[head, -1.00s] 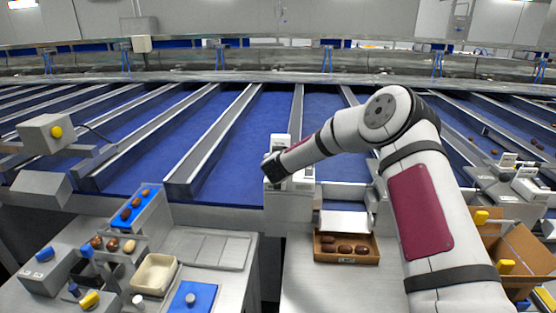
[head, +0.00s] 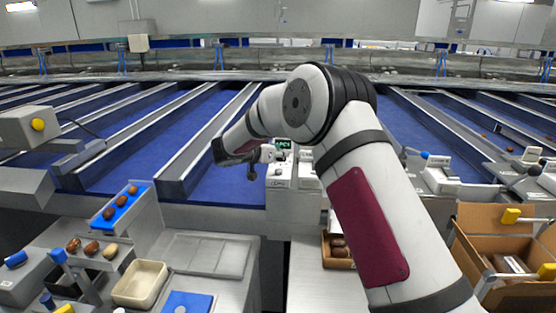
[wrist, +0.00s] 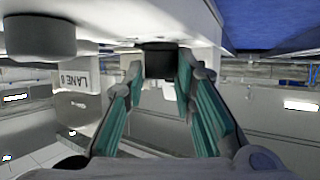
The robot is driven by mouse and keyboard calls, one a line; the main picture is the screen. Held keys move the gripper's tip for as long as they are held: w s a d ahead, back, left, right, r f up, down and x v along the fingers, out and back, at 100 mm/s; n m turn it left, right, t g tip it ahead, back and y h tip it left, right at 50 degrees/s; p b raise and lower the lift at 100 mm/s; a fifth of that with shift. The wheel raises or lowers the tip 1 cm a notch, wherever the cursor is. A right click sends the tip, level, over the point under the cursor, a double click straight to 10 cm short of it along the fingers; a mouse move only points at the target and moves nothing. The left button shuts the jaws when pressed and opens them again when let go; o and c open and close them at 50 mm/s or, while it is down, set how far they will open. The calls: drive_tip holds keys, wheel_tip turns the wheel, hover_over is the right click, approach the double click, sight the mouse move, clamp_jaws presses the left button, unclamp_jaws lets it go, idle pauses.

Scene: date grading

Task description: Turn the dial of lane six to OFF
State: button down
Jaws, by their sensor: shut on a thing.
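A white lane control box (head: 281,172) with a small green-lit display (head: 283,144) stands at the front end of the lanes in the head view. My gripper (head: 264,158) is at its left side, pointing right. In the wrist view a short dark round dial (wrist: 160,60) sits between the fingertips of my gripper (wrist: 160,80), which is shut on it. A white label plate (wrist: 73,81) reads "LANE" upside down; its digit is hard to be sure of. The dial's pointer and its OFF mark do not show.
A larger dark round part (wrist: 40,38) juts down at the upper left of the wrist view. My arm partly hides a brown date tray (head: 340,262). Cardboard boxes (head: 508,225) stand at the right, and a cream bin (head: 140,284) stands at the left front.

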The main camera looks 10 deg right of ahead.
drive_tip(key=m+g+h+b, duration=0.1)
drive_tip(key=b, duration=0.1)
drive_tip(key=m+g+b, duration=0.2)
drive_tip(key=b, duration=0.1)
drive_tip(key=w+m+g+h+b, duration=0.1)
drive_tip(key=m+g+b, duration=0.1)
drive_tip(key=shift+a+f+h+b, duration=0.15)
drive_tip(key=shift+f+h+b, duration=0.15)
drive_tip(key=shift+f+b, duration=0.1)
drive_tip(key=m+g+b, duration=0.1)
drive_tip(key=g+b, duration=0.1)
drive_tip(key=b, duration=0.1)
drive_tip(key=shift+r+m+g+h, duration=0.15)
drive_tip(key=shift+m+g+h, duration=0.15)
drive_tip(key=shift+m, duration=0.1)
drive_tip(key=shift+r+m+g+b, duration=0.15)
drive_tip(key=shift+m+g+b, duration=0.8)
drive_tip(key=shift+b, duration=0.7)
drive_tip(key=c, duration=1.3)
unclamp_jaws()
drive_tip(key=shift+s+r+n+t+p, duration=0.1)
drive_tip(key=shift+r+n+t+p, duration=0.2)
drive_tip(key=shift+p, duration=0.35)
drive_tip(key=shift+s+n+t+p, duration=0.1)
drive_tip(key=shift+n+t+p, duration=0.25)
drive_tip(key=shift+p, duration=0.25)
